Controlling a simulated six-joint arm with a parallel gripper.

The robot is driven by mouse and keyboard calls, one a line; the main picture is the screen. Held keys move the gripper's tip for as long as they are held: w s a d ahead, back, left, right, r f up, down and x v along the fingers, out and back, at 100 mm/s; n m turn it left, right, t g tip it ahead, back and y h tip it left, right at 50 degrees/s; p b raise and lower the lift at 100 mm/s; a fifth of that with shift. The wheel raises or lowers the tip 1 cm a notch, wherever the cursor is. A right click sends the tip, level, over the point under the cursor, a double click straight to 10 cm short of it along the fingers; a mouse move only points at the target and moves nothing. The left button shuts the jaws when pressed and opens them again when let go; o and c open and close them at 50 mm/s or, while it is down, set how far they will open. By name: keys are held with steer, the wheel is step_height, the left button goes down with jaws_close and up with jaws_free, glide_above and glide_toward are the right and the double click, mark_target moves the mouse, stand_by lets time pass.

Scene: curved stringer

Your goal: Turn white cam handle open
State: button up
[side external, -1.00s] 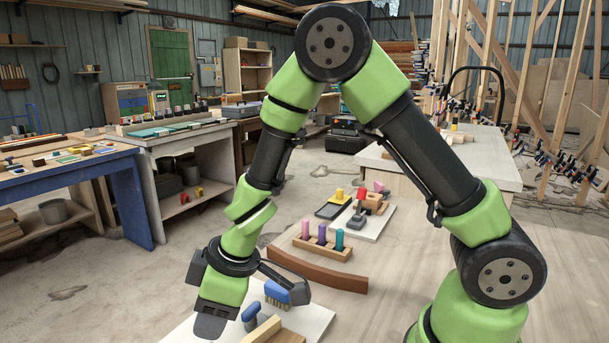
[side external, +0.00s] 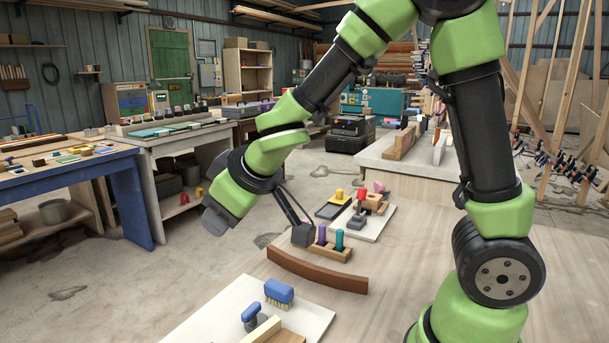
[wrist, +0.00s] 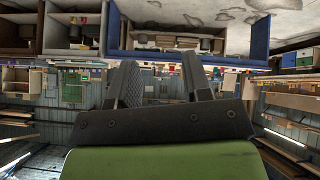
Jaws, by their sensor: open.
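My gripper (wrist: 160,80) shows in the wrist view with its two dark fingers apart and nothing between them. In the side external view my gripper (side external: 213,220) is raised in the air left of the work table, pointing down and left, touching nothing. I cannot pick out a white cam handle with certainty in either view. A curved brown wooden stringer (side external: 316,272) lies on the table to the right of and below my gripper.
A white board (side external: 225,322) near the front holds a blue brush (side external: 279,291) and a blue-handled tool (side external: 250,316). Behind the stringer stand a wooden peg rack (side external: 330,252) and a red-knobbed lever (side external: 359,208). The table right of the stringer is clear.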

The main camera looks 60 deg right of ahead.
steer(key=s+d+r+m+g+h, duration=0.1)
steer(key=s+d+r+m+h, duration=0.1)
steer(key=s+d+r+m, duration=0.3)
steer(key=s+a+r+g+y, duration=0.1)
steer(key=s+a+y, duration=0.3)
steer(key=s, duration=0.4)
steer(key=shift+a+r+m+g, duration=0.3)
steer(key=shift+a+r+m, duration=0.1)
steer(key=shift+r, duration=0.35)
